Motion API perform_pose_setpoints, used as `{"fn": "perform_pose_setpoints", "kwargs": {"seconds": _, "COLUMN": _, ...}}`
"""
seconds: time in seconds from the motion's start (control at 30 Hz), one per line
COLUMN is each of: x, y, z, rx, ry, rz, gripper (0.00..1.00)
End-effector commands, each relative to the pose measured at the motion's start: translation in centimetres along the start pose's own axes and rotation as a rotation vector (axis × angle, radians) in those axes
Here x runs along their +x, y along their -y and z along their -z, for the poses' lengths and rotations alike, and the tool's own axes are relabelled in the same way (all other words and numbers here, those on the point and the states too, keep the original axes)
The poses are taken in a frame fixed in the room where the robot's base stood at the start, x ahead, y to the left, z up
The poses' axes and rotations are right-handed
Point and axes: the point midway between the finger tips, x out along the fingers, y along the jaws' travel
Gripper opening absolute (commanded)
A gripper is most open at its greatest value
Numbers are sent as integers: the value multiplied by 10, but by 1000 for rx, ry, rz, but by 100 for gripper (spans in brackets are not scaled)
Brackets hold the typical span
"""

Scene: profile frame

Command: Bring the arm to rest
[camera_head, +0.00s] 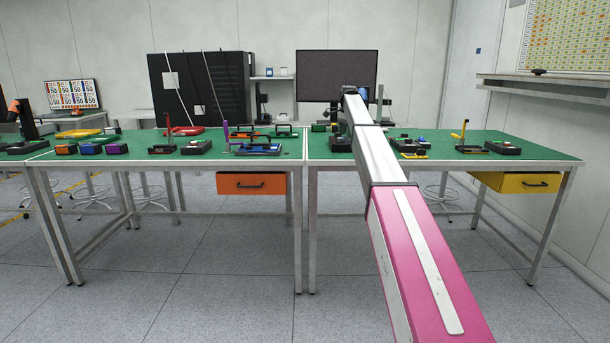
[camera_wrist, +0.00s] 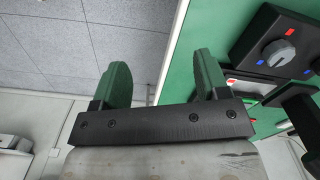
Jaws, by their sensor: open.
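My gripper (camera_wrist: 160,64) shows in the wrist view, with two green fingers spread apart on a black bar. Nothing is between the fingers. They are by the pale edge of the green table top (camera_wrist: 200,22), with grey floor tiles to the left. In the head view my arm (camera_head: 375,155) reaches forward from the lower right, pink then silver, to over the right table. Its far end is dark and small there, and the fingers cannot be made out.
A black box with a grey knob (camera_wrist: 278,52) lies close right of the fingers in the wrist view. The right table has a yellow drawer (camera_head: 515,182), the left table an orange drawer (camera_head: 252,184). Several small devices stand on both. A dark monitor (camera_head: 336,75) stands behind.

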Motion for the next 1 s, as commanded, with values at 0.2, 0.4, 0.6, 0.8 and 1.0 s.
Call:
{"fn": "perform_pose_setpoints", "kwargs": {"seconds": 0.2, "x": 48, "y": -28, "z": -11, "rx": -72, "ry": 1, "rz": -1, "gripper": 68}}
{"fn": "perform_pose_setpoints", "kwargs": {"seconds": 0.4, "x": 109, "y": -66, "z": -25, "rx": -175, "ry": 1, "rz": -2, "gripper": 68}}
{"fn": "perform_pose_setpoints", "kwargs": {"seconds": 0.6, "x": 204, "y": -142, "z": -54, "rx": -356, "ry": 2, "rz": -3, "gripper": 68}}
{"fn": "perform_pose_setpoints", "kwargs": {"seconds": 0.8, "x": 297, "y": -234, "z": -88, "rx": -572, "ry": 2, "rz": -2, "gripper": 68}}
{"fn": "perform_pose_setpoints", "kwargs": {"seconds": 1.0, "x": 369, "y": -333, "z": -126, "rx": -787, "ry": 2, "rz": -1, "gripper": 68}}
